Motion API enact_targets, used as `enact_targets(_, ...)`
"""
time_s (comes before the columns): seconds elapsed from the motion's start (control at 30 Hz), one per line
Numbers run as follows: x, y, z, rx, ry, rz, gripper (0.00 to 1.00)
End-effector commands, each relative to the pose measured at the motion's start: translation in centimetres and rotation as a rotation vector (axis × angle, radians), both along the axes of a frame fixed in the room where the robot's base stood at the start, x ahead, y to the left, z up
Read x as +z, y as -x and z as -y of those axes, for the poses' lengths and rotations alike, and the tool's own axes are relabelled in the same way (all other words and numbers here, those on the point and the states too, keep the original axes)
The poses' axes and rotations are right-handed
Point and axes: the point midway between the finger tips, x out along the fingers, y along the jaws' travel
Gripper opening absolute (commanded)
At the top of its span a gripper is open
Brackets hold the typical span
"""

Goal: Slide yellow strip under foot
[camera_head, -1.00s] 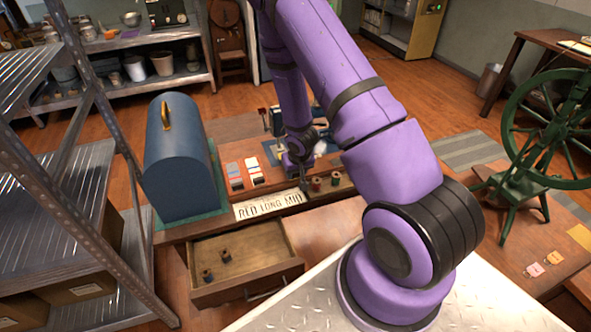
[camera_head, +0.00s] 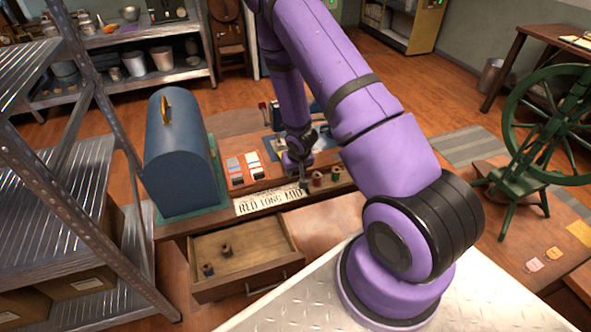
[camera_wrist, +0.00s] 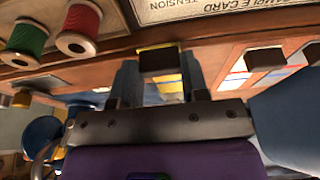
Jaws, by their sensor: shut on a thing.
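The yellow strip (camera_wrist: 168,88) shows in the wrist view between the two fingers of my gripper (camera_wrist: 160,68). A dark block (camera_wrist: 161,59) on the strip sits between the fingertips, and the gripper is shut on it. In the head view my gripper (camera_head: 304,170) is low over the work table, behind the printed card; the yellow strip cannot be made out there. The sewing foot is hidden or too small to tell, behind my arm.
Red and green thread spools (camera_head: 317,179) stand just right of my gripper. Other coloured strips with dark blocks (camera_head: 236,168) lie to its left. A blue domed case (camera_head: 178,155) stands at the table's left. An open drawer (camera_head: 240,262) juts out in front.

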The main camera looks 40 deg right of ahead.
Motion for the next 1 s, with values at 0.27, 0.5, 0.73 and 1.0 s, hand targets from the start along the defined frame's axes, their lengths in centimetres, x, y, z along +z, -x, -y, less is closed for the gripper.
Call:
enact_targets(0.27, 0.0, -0.5, 0.2, -0.001, -0.001, 0.001, 0.11)
enact_targets(0.5, -0.1, -1.2, 0.3, -0.001, 0.0, 0.0, 0.11)
enact_targets(0.73, -0.1, -1.9, 0.5, -0.001, -0.001, 0.001, 0.11)
enact_targets(1.0, -0.1, -2.4, 0.7, -0.001, 0.0, 0.0, 0.11)
